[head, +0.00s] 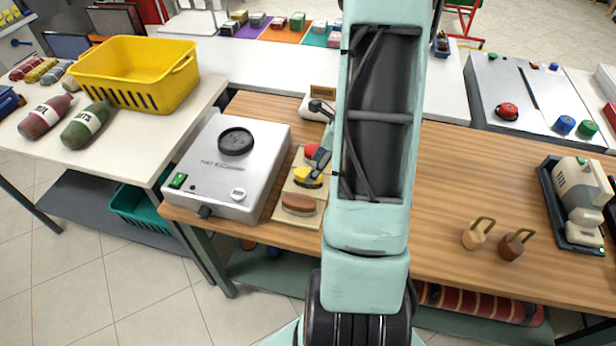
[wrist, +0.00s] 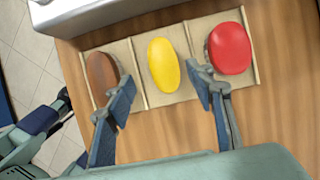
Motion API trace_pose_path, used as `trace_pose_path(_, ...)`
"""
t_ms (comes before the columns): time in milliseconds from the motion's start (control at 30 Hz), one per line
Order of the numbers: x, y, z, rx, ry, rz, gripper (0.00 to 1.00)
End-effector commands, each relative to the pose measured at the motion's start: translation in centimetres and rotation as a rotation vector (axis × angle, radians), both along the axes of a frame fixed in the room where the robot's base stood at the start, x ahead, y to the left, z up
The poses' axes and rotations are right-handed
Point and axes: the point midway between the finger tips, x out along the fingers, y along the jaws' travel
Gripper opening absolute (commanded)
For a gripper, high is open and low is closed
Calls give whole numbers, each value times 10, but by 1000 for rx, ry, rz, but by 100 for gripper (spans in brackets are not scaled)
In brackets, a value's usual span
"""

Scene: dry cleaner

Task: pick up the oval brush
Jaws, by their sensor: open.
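Three brush-like pieces lie side by side in a beige divided tray (wrist: 136,59), one per compartment: brown (wrist: 102,73), yellow (wrist: 163,65) and red (wrist: 230,48). The yellow one is the longest, narrowest oval; the red is rounder. In the head view the brown (head: 299,204), yellow (head: 308,178) and red (head: 312,151) ones show beside my arm, the last two partly covered. My gripper (wrist: 161,80) is open and empty, its fingers spread to either side of the yellow piece in the picture. I cannot tell its height above it.
A silver machine (head: 228,165) stands left of the tray. A small display device (head: 318,102) is behind it. Two padlock-like blocks (head: 479,234) and a grey appliance (head: 580,200) are to the right. The wooden counter (head: 445,180) between is clear. A yellow basket (head: 135,75) stands at left.

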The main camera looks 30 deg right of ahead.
Motion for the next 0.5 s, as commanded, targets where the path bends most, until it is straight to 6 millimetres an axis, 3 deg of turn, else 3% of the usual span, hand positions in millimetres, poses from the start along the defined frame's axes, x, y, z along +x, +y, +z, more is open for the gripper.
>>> trace_pose_path(333, 19, 9, -38, 0, 2, 2, 49)
trace_pose_path(500, 22, 11, -45, -2, 0, 1, 49)
